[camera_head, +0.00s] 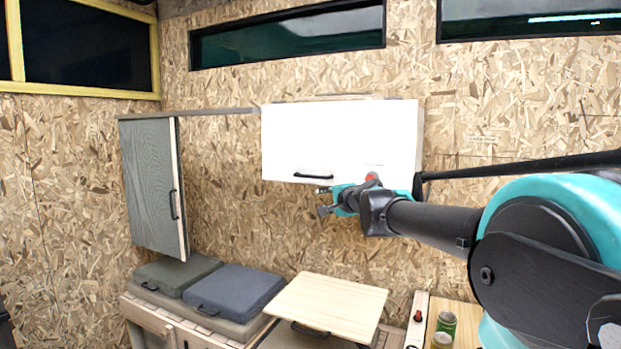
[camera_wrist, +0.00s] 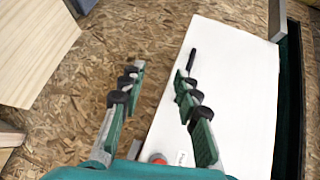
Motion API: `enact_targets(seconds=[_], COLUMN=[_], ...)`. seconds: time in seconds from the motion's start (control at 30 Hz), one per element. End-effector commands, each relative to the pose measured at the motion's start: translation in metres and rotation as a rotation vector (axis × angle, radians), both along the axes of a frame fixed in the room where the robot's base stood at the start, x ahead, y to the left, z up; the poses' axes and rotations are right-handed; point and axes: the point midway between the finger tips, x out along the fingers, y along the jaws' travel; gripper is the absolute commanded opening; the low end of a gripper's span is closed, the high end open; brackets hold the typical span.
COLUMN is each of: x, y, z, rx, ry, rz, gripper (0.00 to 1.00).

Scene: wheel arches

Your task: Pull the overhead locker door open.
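The overhead locker door (camera_head: 340,138) is a white panel high on the wall and looks shut. Its black bar handle (camera_head: 314,176) is near the lower edge. My gripper (camera_head: 322,200) is just below and slightly right of the handle. In the wrist view the white door (camera_wrist: 232,90) fills the right side, with the dark handle (camera_wrist: 192,59) near its left edge. There my gripper (camera_wrist: 158,76) is open and empty, its fingers apart. The handle lies beyond the right finger's tip, not between the fingers. Whether that finger touches the door is unclear.
A grey-green cabinet door (camera_head: 150,185) hangs on the left wall. Below are dark cushions (camera_head: 232,290), a light wooden board (camera_head: 328,302) and cans (camera_head: 446,323). The space between the locker and the board is clear.

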Motion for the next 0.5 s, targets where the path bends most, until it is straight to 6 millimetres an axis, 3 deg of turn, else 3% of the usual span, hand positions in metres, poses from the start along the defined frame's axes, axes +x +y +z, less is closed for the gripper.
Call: enact_targets(seconds=[0.03, 0.1, 0.2, 0.5], x=[0.010, 0.019, 0.026, 0.055], y=[-0.005, -0.012, -0.018, -0.010], z=[0.022, 0.044, 0.059, 0.058], rx=[0.069, 0.147, 0.206, 0.217], ry=[-0.014, -0.028, -0.036, -0.039], rz=[-0.037, -0.081, -0.111, -0.115], gripper=[0.32, 0.32, 0.32, 0.32])
